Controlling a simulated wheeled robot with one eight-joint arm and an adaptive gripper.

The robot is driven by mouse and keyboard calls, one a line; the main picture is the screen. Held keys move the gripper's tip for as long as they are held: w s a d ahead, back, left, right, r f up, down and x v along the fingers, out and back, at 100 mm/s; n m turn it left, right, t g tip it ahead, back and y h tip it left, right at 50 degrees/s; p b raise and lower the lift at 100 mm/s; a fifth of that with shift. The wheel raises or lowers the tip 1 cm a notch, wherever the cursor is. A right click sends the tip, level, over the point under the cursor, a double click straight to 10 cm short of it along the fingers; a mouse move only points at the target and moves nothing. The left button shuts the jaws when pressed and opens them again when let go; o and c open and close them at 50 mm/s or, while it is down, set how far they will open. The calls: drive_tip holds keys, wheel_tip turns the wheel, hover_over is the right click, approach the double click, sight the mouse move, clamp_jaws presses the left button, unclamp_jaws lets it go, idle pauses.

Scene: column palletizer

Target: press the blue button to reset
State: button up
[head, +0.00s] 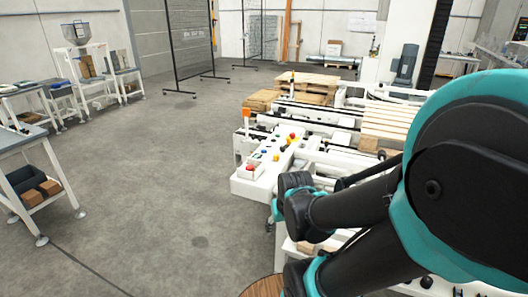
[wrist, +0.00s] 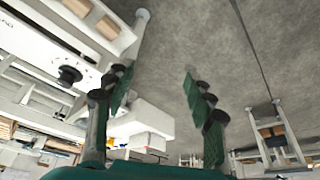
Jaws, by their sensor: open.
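The white control console (head: 246,187) stands near the middle of the head view, at the near left end of the palletizer. Its top carries several small coloured buttons, red, yellow and green among them. A small bluish spot, apparently the blue button (head: 264,152), shows on this top, but it is too small to be sure. My gripper (wrist: 160,78) shows in the wrist view with its two green-padded fingers wide apart and nothing between them. Grey floor shows behind the gap.
The palletizer's white conveyors run behind the console, with wooden pallets (head: 305,83) on them. A workbench (head: 22,138) is at the left edge. The grey floor between bench and console is clear.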

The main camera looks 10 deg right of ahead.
clamp_jaws()
idle(1.4)
